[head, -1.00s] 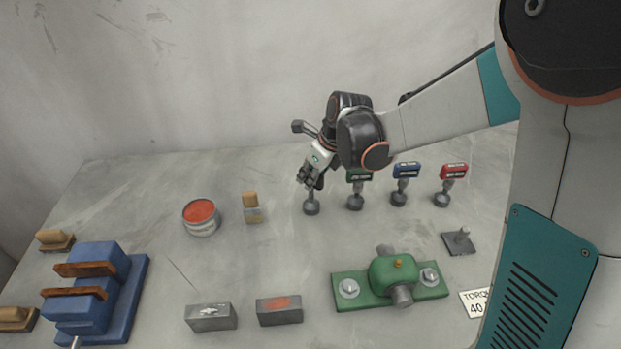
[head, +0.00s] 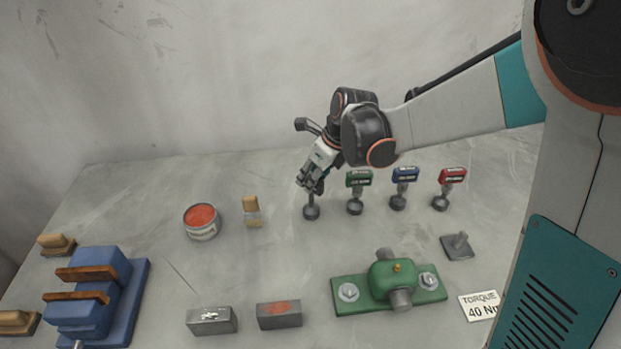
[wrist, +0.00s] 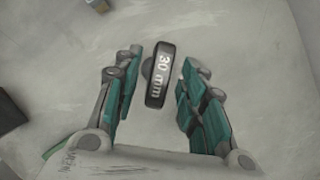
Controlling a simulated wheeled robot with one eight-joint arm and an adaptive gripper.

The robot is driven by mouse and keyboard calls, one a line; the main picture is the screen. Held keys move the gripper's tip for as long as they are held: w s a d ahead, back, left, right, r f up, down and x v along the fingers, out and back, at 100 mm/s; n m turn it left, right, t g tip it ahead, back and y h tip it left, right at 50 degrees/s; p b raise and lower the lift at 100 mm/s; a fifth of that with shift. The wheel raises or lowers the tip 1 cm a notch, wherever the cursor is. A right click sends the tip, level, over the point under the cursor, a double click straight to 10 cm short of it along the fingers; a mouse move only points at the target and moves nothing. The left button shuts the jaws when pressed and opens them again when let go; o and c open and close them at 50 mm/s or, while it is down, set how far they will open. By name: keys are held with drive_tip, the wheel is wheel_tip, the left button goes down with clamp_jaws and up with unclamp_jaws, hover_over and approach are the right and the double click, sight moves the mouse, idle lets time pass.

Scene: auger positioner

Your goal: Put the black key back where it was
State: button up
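The black key, marked "30 mm" (wrist: 161,76), shows in the wrist view between the two fingers of my gripper (wrist: 160,58). The fingers are apart, with a narrow gap visible on each side of the key's head. In the head view my gripper (head: 311,182) is over the leftmost key of the row and hides its head. The lower stem and round foot of the black key (head: 311,211) show below the fingers, upright at the bench surface. Whether the foot sits in a seat cannot be told.
Green (head: 359,179), blue (head: 405,175) and red (head: 453,176) keys stand in a row to the right, the green one close to my gripper. A brush (head: 252,212) and a tin (head: 201,221) are to the left. A green fixture (head: 391,283) lies in front.

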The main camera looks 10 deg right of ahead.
drive_tip(key=p+v, duration=0.2)
drive_tip(key=v, duration=0.7)
drive_tip(key=s+d+r+n+t+h, duration=0.1)
drive_tip(key=s+d+n, duration=0.3)
drive_tip(key=s+n, duration=0.7)
drive_tip(key=s+d+r+n+t+h, duration=0.2)
drive_tip(key=s+d+n, duration=0.3)
drive_tip(key=s+n, duration=0.6)
drive_tip(key=r+n+t, duration=0.1)
drive_tip(key=n, duration=0.4)
drive_tip(key=shift+d+r, duration=0.25)
drive_tip(key=shift+r, duration=0.05)
drive_tip(key=shift+f+b, duration=0.7)
drive_tip(key=shift+f, duration=0.2)
